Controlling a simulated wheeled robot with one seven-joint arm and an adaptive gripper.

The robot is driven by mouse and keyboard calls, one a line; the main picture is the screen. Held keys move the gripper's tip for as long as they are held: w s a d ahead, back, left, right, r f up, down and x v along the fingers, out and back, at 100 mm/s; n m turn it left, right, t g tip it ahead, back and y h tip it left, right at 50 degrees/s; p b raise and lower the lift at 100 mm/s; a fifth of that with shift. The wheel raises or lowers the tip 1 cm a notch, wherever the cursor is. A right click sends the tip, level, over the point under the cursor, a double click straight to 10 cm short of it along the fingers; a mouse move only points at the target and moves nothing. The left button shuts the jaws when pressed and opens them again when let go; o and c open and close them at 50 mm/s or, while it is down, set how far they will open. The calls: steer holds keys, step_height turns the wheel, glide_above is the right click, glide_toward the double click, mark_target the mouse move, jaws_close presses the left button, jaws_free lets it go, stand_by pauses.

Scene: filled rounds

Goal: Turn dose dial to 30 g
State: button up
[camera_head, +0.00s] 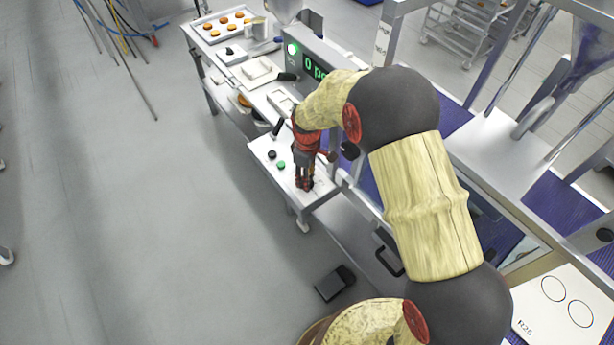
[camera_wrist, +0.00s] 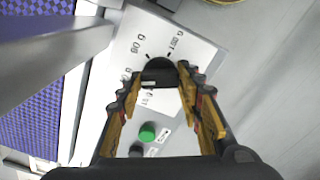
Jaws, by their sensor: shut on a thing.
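The dose dial (camera_wrist: 159,66) is a black knob on a white panel (camera_wrist: 193,48) with printed gram marks around it. My gripper (camera_wrist: 161,80) has its yellow-padded fingers on either side of the dial and is shut on it. The marks appear turned in the wrist view and are partly covered by the fingers, so I cannot tell which one the dial points to. In the head view my gripper (camera_head: 305,183) reaches down onto the control panel (camera_head: 262,147), and it hides the dial there.
A green button (camera_wrist: 147,131) and a black button (camera_wrist: 136,150) sit on the panel near the dial. A display (camera_head: 316,68) with green characters stands behind. A tray of orange rounds (camera_head: 205,27) is at the far end. Open floor (camera_head: 150,200) lies to the left.

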steer(key=shift+n, duration=0.3)
steer(key=o, duration=1.1)
steer(key=shift+o, duration=0.3)
